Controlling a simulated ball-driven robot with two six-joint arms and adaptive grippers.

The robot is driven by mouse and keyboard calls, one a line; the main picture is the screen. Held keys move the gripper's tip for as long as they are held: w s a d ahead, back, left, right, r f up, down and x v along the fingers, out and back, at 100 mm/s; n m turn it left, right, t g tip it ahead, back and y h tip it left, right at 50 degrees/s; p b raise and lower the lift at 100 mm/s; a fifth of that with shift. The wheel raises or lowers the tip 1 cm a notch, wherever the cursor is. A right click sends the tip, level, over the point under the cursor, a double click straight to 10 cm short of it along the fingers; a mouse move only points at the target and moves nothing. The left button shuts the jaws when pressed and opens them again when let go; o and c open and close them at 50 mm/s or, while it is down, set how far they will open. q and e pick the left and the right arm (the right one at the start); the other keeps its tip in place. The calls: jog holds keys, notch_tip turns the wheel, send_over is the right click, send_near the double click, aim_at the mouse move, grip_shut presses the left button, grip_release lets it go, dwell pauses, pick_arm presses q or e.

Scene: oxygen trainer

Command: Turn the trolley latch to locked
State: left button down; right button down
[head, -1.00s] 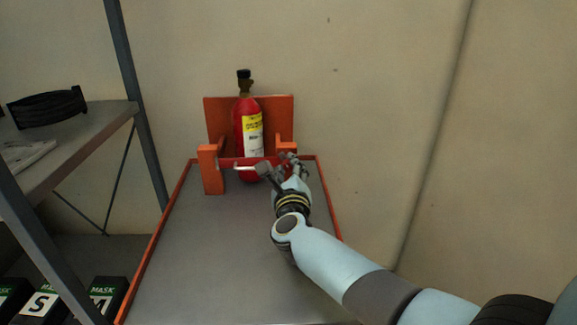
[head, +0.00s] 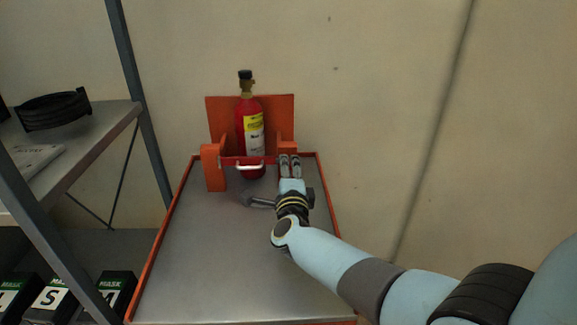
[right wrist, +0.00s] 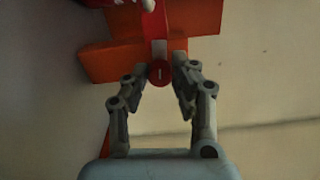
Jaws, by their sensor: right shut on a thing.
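The red oxygen cylinder (head: 243,130) stands upright in the orange holder (head: 280,105) on the trolley. A red bar (head: 228,160) with a white handle (head: 250,168) crosses in front of it. My right gripper (head: 289,158) is at the bar's right end. In the right wrist view its fingers (right wrist: 160,72) are shut on a small round red latch knob (right wrist: 159,74) with a short white mark, upright in that picture. The fingers hide the knob in the head view. I cannot read a locked or unlocked label. My left gripper is out of view.
The trolley's grey top (head: 215,260), edged in orange, is bare in front of the holder. A metal shelf (head: 90,135) at left holds a black ring-shaped object (head: 52,108). Mask boxes (head: 50,298) sit below. A plain wall is behind.

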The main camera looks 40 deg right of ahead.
jog(key=shift+f+n, duration=0.1)
jog(key=shift+n, duration=0.6)
jog(key=c, duration=1.1)
grip_release()
jog(key=shift+a, duration=0.1)
jog(key=v, duration=1.2)
jog(key=shift+s, duration=0.1)
